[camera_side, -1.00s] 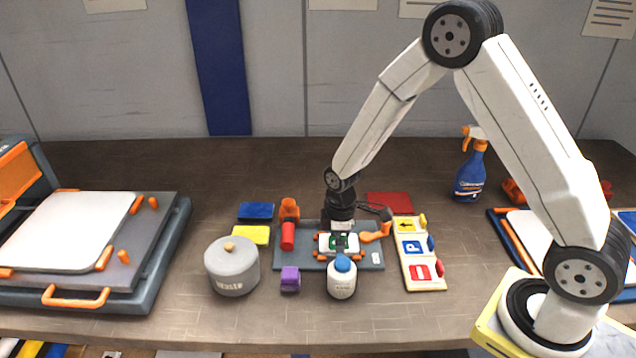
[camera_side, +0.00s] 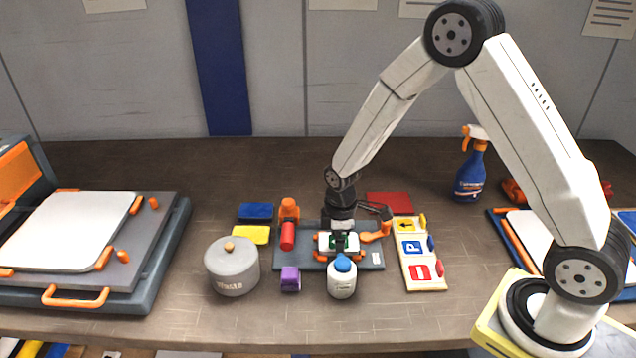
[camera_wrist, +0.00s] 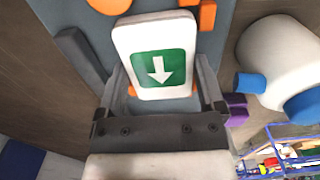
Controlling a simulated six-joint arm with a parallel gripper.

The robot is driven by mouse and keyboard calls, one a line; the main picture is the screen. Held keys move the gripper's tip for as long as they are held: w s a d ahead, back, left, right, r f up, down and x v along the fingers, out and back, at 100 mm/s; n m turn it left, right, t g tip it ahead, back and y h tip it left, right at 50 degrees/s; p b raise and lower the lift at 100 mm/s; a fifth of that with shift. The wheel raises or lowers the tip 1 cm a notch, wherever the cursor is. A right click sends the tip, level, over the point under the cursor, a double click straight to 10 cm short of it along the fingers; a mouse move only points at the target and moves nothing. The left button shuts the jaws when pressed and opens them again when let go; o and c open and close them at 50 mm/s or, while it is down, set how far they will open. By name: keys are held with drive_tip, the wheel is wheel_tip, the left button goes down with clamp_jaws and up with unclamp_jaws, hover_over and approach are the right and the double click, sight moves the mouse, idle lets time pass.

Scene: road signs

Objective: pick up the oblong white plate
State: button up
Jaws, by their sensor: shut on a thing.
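The oblong white plate (camera_side: 325,243) has a green square with a white arrow, seen clearly in the wrist view (camera_wrist: 125,35). It sits at the orange-cornered holder on the grey-blue board (camera_side: 290,262). My gripper (camera_side: 340,240) reaches down onto the plate from above. In the wrist view its two fingers (camera_wrist: 160,82) flank the plate's long sides, and it is shut on the plate. I cannot tell whether the plate is clear of the holder; the blue-capped bottle hides part of the front.
A blue-capped white bottle (camera_side: 341,282) stands close in front. A red-and-orange tool (camera_side: 288,236) and a grey waste pot (camera_side: 232,272) are to the left, with a purple block (camera_side: 290,279). A sign rack (camera_side: 428,271) stands right. The table behind is mostly free.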

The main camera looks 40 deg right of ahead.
drive_tip(key=shift+r, duration=0.5)
drive_tip(key=s+r, duration=1.1)
drive_tip(key=s, duration=0.3)
drive_tip(key=shift+r, duration=0.4)
